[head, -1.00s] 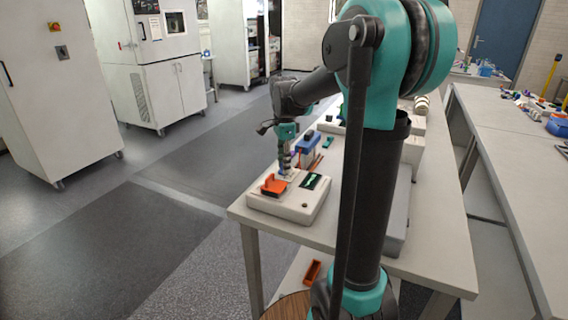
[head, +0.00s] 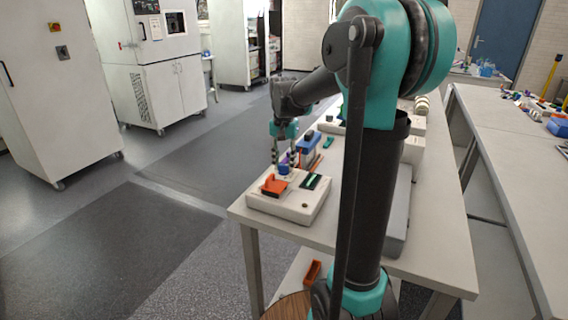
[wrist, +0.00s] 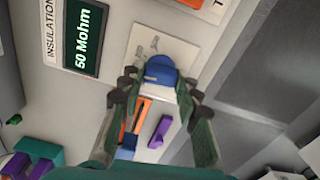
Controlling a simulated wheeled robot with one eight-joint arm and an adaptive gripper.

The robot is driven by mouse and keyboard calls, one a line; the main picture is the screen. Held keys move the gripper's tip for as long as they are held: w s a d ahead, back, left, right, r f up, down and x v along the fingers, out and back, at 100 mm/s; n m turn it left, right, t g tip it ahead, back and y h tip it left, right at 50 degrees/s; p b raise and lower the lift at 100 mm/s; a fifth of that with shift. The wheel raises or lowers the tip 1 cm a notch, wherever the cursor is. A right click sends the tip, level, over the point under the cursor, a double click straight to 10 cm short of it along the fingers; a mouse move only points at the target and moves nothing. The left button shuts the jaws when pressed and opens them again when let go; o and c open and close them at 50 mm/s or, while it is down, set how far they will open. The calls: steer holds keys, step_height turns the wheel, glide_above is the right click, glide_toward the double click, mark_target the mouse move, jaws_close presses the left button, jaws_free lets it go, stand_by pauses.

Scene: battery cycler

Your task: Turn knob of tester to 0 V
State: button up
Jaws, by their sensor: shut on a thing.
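The tester (head: 310,209) is a pale box at the near corner of the bench, with a dark display (head: 311,181). The blue knob (wrist: 160,71) sits on a pale plate (wrist: 146,38) with small marks, too small to read. My gripper (wrist: 160,82) is shut on the knob, one finger at each side. In the head view my gripper (head: 285,166) points down at the back of the tester, with the blue knob (head: 284,170) between its fingers.
An orange part (head: 274,186) sits on the tester's left side. A blue item (head: 308,143) stands behind it. Orange (wrist: 141,115) and purple (wrist: 160,131) items lie beyond the knob in the wrist view. The floor left of the bench is clear.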

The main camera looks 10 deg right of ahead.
mark_target(283, 164)
steer(key=n, duration=0.5)
steer(key=shift+n, duration=0.3)
steer(key=n, duration=0.4)
steer(key=shift+a+n, duration=0.1)
steer(key=shift+n, duration=0.2)
steer(key=o, duration=1.1)
steer(key=shift+r, duration=0.1)
step_height(283, 164, up, 12)
steer(key=shift+f, duration=0.1)
